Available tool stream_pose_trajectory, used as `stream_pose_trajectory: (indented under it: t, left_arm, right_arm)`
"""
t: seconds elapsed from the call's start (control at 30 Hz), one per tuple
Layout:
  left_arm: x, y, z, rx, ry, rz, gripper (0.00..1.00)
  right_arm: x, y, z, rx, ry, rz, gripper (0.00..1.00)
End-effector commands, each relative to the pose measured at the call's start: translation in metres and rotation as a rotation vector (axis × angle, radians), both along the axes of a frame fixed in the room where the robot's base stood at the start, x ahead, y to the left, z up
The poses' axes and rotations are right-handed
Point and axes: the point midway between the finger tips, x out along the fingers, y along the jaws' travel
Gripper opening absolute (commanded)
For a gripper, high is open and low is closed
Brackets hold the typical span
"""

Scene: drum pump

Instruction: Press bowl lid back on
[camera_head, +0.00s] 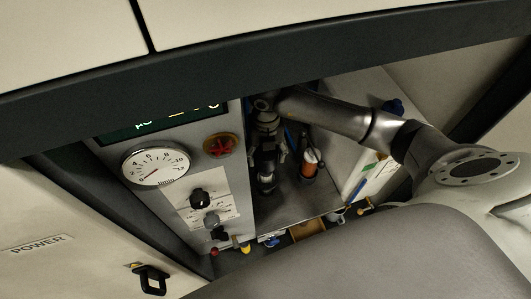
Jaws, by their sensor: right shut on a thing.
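My right gripper (266,182) hangs in the recess, to the right of the gauge panel. Its arm comes in from the right. It is shut on a small dark piece at its fingertips; the piece is too small and dark to tell whether it is the bowl lid. An orange cylinder with a pale top (311,164) stands to the right of the gripper, apart from it. I cannot make out the bowl for certain. My left gripper is not in view.
A panel at the left carries a round dial gauge (155,164), a red knob (219,146), a lit display (160,124) and black knobs (200,197). A brown open box (307,229) and small coloured items lie at the recess's lower edge. A black handle (151,279) is at lower left.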

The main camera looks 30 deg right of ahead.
Motion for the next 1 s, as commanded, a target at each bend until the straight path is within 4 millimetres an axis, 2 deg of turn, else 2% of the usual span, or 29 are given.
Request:
stream_pose_trajectory:
  t: [0.17,0.7,1.0]
  left_arm:
    - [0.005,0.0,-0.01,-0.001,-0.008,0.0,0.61]
    - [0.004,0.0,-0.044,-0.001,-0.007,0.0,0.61]
    - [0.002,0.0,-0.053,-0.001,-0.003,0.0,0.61]
  right_arm:
    - [0.0,0.0,-0.013,0.0,0.0,-0.001,0.38]
    - [0.0,0.0,-0.057,0.0,0.0,-0.002,0.38]
    - [0.0,0.0,-0.069,0.0,0.0,-0.002,0.38]
